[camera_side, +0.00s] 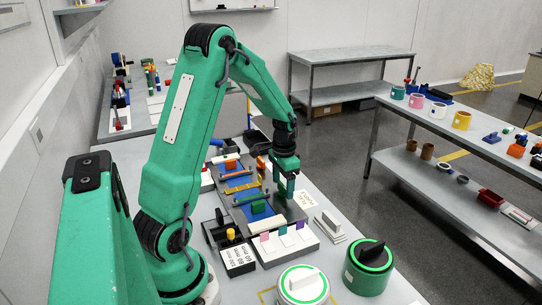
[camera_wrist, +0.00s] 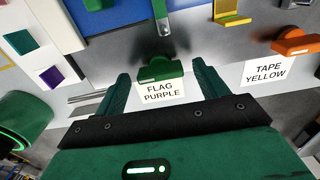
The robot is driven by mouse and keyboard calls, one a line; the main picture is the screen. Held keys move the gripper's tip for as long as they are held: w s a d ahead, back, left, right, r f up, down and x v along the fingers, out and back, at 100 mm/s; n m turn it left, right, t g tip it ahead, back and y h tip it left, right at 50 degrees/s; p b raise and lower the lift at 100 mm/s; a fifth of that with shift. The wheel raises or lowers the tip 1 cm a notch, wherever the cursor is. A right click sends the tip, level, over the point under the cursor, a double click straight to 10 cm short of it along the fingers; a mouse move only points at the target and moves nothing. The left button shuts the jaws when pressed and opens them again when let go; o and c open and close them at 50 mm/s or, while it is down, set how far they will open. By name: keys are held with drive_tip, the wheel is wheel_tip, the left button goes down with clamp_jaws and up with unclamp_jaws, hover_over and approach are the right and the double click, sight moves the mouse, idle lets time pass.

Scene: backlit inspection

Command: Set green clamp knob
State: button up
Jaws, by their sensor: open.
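The green clamp knob (camera_wrist: 160,70) shows in the wrist view, between and beyond my fingertips, with a grey metal bar above it. A white card reading "FLAG PURPLE" (camera_wrist: 163,92) lies just below it. My gripper (camera_wrist: 160,80) is open, one finger on each side of the knob; I cannot tell whether either touches it. In the side view my gripper (camera_side: 287,190) points down at the right edge of the fixture plate and hides the knob there.
An orange knob (camera_wrist: 296,41) sits to the right beside a card reading "TAPE YELLOW" (camera_wrist: 268,71).

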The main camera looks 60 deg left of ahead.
drive_tip(key=c, duration=1)
drive_tip(key=shift+n, duration=0.4)
drive_tip(key=n, duration=0.8)
drive_tip(key=shift+n, duration=0.4)
drive_tip(key=n, duration=0.4)
drive_tip(key=shift+r, duration=0.1)
drive_tip(key=shift+n, duration=2.2)
